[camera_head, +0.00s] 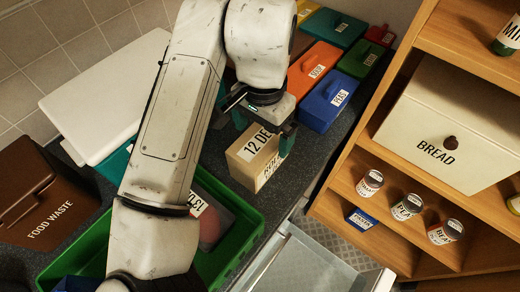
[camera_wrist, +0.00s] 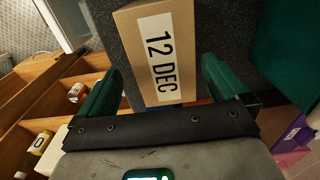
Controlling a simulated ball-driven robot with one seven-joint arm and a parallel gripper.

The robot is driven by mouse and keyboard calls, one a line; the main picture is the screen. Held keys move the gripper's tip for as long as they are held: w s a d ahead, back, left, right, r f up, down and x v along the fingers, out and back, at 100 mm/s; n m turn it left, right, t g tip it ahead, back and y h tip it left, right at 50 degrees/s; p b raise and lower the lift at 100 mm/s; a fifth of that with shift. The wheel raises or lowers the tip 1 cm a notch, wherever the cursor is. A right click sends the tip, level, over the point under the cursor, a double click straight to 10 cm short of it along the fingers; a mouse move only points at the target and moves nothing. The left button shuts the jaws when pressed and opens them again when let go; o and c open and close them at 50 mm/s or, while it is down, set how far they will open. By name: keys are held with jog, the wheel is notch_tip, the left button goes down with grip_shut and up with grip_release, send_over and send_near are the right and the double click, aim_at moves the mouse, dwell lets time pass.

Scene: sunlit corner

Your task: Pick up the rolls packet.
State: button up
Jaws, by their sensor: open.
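The rolls packet is a tan box (camera_head: 240,165) standing on the dark counter, with a white "12 DEC" label on top and a second label, hard to read, on its side. In the wrist view the packet (camera_wrist: 134,45) runs up the middle with its "12 DEC" label facing me. My gripper (camera_head: 264,128) is over the packet from above, with its green fingers open. In the wrist view the gripper (camera_wrist: 160,72) has one finger on each side of the packet, with narrow gaps showing. The packet's bottom is hidden in the wrist view.
A green crate (camera_head: 252,222) with items inside is left of the packet, partly behind my arm. Orange (camera_head: 306,78) and blue (camera_head: 318,108) boxes stand close behind. A brown food waste bin (camera_head: 40,190) is far left. Wooden shelves (camera_head: 390,245) with cans and a bread bin (camera_head: 440,120) stand right.

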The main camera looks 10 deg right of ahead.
aim_at(260, 139)
jog(key=shift+w+a+f+p, duration=0.1)
jog(key=shift+f+p, duration=0.2)
jog(key=shift+f, duration=1.25)
jog(key=shift+a+f+p, duration=0.1)
jog(key=shift+f+p, duration=0.15)
jog(key=shift+f, duration=1.3)
jog(key=shift+c, duration=0.4)
jog(key=c, duration=1)
jog(key=shift+r, duration=0.1)
